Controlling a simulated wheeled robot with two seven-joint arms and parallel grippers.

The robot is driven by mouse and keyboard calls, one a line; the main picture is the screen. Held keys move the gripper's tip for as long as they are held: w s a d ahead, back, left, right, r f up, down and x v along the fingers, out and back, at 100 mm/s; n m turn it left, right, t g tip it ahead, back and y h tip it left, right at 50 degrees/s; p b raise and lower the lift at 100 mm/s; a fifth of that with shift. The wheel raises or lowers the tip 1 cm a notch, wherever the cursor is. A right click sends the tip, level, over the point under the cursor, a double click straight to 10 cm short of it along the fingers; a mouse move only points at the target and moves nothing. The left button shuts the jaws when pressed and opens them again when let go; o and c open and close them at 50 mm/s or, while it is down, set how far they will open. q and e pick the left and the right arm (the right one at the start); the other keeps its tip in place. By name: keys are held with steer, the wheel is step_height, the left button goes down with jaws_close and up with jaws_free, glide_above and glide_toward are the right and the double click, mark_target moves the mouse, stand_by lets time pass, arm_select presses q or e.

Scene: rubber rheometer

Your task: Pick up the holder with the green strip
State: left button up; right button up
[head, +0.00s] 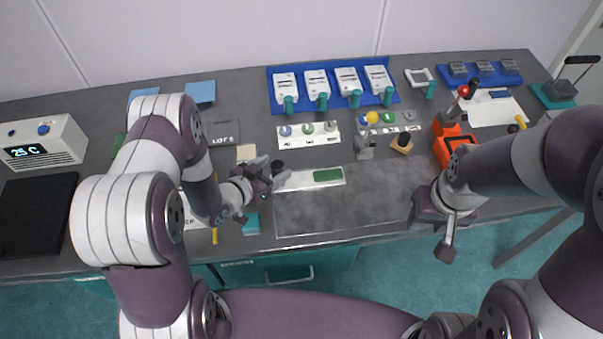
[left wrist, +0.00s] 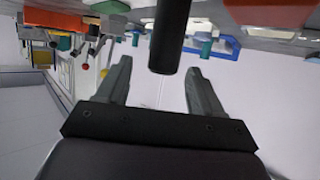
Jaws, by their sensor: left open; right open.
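The white holder with the green strip (head: 328,175) lies flat on the grey bench, near the middle. A dark knob or handle (head: 278,167) stands at its left end. My left gripper (head: 276,175) is at that end with its fingers open. In the left wrist view, a black cylinder (left wrist: 170,38) reaches between the open left fingers (left wrist: 160,65), with gaps visible on both sides. My right gripper (head: 446,243) hangs near the bench's front edge at the right, well away from the holder, and is open. My left arm hides part of the bench.
A blue tray (head: 273,84) with several white boxes stands behind. A white panel with several knobs (head: 308,135) lies behind the holder. An orange lever device (head: 446,130) stands right, and a display box (head: 42,143) far left. The dark mat (head: 375,205) is clear.

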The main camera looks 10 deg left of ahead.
arm_select(q)
steer(key=shift+w+d+f, duration=0.15)
steer(key=shift+w+f, duration=0.1)
steer(key=shift+w, duration=0.1)
steer(key=shift+a, duration=0.25)
steer(key=c, duration=0.3)
steer(key=shift+d, duration=0.15)
jaws_close()
